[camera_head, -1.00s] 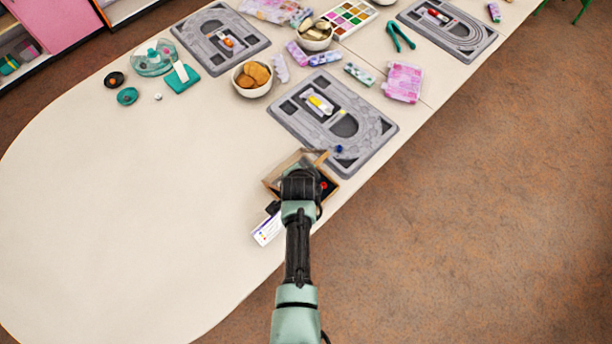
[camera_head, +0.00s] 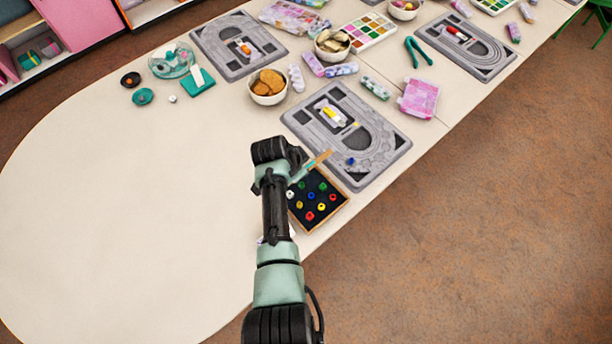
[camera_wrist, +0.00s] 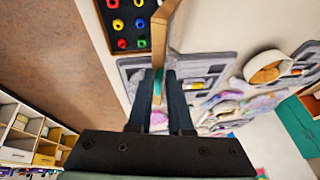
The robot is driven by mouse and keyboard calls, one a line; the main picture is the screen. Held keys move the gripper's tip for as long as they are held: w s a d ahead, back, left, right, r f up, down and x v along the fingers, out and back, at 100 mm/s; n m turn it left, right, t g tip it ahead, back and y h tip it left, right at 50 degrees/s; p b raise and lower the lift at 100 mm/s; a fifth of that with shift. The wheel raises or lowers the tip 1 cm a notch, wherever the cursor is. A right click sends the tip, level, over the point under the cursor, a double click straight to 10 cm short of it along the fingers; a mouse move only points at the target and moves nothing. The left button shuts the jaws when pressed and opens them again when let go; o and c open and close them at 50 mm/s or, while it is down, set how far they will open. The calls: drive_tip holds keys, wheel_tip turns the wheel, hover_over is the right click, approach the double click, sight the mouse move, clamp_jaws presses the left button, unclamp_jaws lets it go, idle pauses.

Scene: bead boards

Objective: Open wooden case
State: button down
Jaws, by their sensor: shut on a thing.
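The wooden case (camera_head: 345,199) stands near the table's front edge. Its black inside shows, with several red, yellow, green, blue and white beads. It also shows at the top of the wrist view (camera_wrist: 102,12). Its wooden lid (camera_head: 319,159) stands raised, almost edge-on, on the far side of the case; the wrist view shows it too (camera_wrist: 162,32). My gripper (camera_wrist: 160,82) is shut on the lid, with a thin wood and teal strip between the fingers. In the head view my wrist hides the fingertips and the case's left part.
A grey bead board (camera_head: 378,165) lies just behind the case, with a blue bead on it. Bowls (camera_head: 267,99), another grey board (camera_head: 205,50) and a pink block (camera_head: 420,99) are farther back. The table's left side is clear. The table edge is close on the right.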

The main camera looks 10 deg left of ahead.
drive_tip(key=shift+a+f+g, duration=0.1)
drive_tip(key=shift+a+g, duration=0.2)
drive_tip(key=shift+w+b, duration=0.1)
drive_tip(key=shift+b, duration=0.2)
drive_tip(key=shift+w+a+f+h+b, duration=0.1)
drive_tip(key=shift+w+a+h+b, duration=0.1)
drive_tip(key=shift+h+b, duration=0.15)
drive_tip(key=w+a+b, duration=0.1)
drive_tip(key=b, duration=0.2)
drive_tip(key=shift+a+g+h, duration=0.2)
drive_tip(key=shift+g+h, duration=0.1)
drive_tip(key=shift+h, duration=0.05)
drive_tip(key=shift+w+a+r+h+b, duration=0.3)
drive_tip(key=shift+a+b, duration=0.1)
drive_tip(key=shift+b, duration=0.8)
drive_tip(key=shift+a+r+n+g, duration=0.1)
drive_tip(key=shift+r+n+g, duration=0.05)
drive_tip(key=shift+n+g, duration=0.15)
